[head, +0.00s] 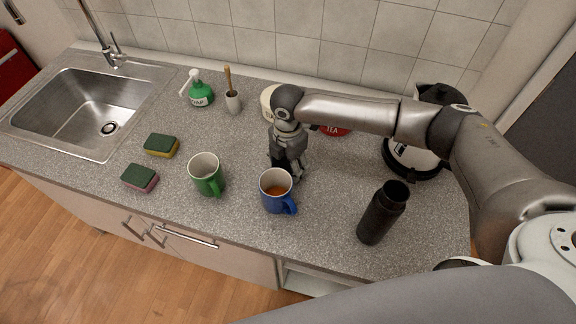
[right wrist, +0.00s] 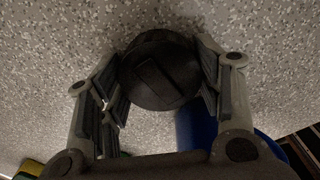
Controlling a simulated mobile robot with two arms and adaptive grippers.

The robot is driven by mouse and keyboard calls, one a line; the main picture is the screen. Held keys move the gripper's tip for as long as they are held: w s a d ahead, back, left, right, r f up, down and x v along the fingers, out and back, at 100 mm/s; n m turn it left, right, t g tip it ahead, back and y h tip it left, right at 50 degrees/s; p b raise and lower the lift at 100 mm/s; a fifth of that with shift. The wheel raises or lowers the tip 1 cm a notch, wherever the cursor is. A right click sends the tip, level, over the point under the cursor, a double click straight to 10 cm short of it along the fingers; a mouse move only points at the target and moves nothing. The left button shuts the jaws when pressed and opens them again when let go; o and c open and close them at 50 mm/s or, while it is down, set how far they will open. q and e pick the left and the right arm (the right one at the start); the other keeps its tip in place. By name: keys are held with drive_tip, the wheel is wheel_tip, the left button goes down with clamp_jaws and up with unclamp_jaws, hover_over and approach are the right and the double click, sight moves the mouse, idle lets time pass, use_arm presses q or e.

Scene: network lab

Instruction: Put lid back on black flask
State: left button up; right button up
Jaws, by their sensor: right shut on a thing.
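The black flask (head: 381,214) stands upright on the counter at the right in the head view. Its top is open, with no lid on it. My right gripper (head: 288,170) points down at the counter behind the blue mug, to the left of the flask. In the right wrist view my right gripper (right wrist: 163,82) is shut on the round black lid (right wrist: 160,72), which has a raised bar across its top. In the head view the lid is mostly hidden by the gripper. My left gripper is not in view.
The blue mug (head: 275,192) with brown liquid stands just in front of my right gripper, beside a green mug (head: 207,176). A kettle (head: 413,160) and canisters, including a red one (head: 334,130), stand behind. Sponges (head: 161,146) lie left. Counter between blue mug and flask is clear.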

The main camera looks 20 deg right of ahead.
sight(288, 165)
wheel_tip(288, 165, up, 9)
drive_tip(key=shift+r+b, duration=0.1)
drive_tip(key=shift+b, duration=1.1)
drive_tip(key=shift+r, duration=0.45)
drive_tip(key=s+d+r+m+b, duration=0.1)
drive_tip(key=s+m, duration=0.4)
drive_tip(key=m, duration=0.7)
drive_tip(key=s+d+r+m+b, duration=0.2)
drive_tip(key=s+d+r+m, duration=0.1)
drive_tip(key=m, duration=0.9)
drive_tip(key=shift+s+r, duration=0.9)
drive_tip(key=shift+r, duration=0.05)
